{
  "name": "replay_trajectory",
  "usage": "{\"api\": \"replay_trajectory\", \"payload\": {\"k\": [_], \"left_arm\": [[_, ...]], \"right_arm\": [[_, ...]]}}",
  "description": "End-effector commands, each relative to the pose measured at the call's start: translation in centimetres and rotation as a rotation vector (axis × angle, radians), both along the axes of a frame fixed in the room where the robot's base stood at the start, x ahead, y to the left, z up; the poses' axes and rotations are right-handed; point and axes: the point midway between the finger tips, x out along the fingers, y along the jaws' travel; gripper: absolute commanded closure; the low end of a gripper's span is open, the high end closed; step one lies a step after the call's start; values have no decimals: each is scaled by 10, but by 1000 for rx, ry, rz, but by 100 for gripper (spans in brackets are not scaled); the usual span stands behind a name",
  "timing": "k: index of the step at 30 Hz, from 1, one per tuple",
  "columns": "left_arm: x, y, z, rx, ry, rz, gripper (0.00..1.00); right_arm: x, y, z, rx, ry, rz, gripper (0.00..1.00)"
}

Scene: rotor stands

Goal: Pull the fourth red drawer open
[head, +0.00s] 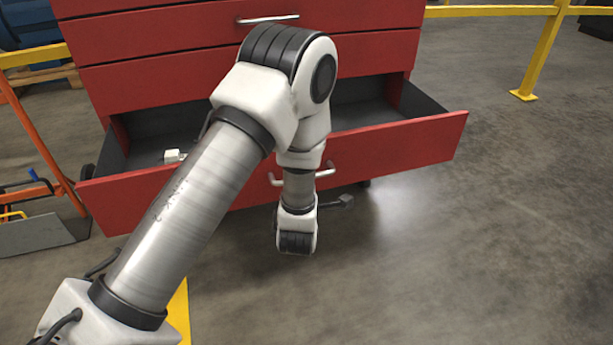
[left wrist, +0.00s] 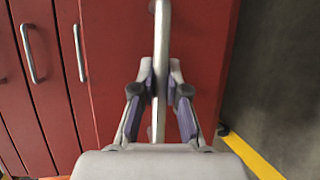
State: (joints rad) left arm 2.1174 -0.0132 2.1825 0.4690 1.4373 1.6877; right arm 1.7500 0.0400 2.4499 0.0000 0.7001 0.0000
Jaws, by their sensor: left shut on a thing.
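The red drawer (head: 400,146) low in the cabinet stands pulled well out in the head view, showing its dark grey inside. Its front fills the middle of the left wrist view (left wrist: 208,50). Its handle is a metal bar (left wrist: 162,50) across the front. My left gripper (left wrist: 160,88) is shut on this handle, with one finger on each side of the bar. In the head view my left arm crosses in front of the drawer and hides part of it; the fingertips are hard to make out there. My right gripper is in neither view.
Closed red drawers (head: 145,82) sit above the open one in the cabinet. A small white object (head: 173,156) lies inside the open drawer. An orange frame (head: 40,140) stands at the left. Yellow railing (head: 540,55) runs behind. The concrete floor at right is clear.

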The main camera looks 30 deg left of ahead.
Motion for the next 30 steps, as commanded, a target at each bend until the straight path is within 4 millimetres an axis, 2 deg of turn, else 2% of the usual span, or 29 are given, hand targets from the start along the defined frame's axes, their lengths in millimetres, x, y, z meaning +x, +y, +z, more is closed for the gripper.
{"api": "replay_trajectory", "payload": {"k": [2, 3, 5, 16, 25, 30], "left_arm": [[0, 0, 0, 0, 1, 0, 100], [0, 0, 0, 0, 1, 0, 80], [0, 0, 0, 0, 1, 0, 61], [-5, -3, 0, 0, 2, -1, 61], [-53, -28, 11, 3, 3, -5, 61], [-66, -33, 14, 0, 0, -1, 61]], "right_arm": [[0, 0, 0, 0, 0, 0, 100], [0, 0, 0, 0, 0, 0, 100], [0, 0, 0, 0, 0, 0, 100], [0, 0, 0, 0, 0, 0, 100], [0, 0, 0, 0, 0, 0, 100], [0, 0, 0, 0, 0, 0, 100]]}}
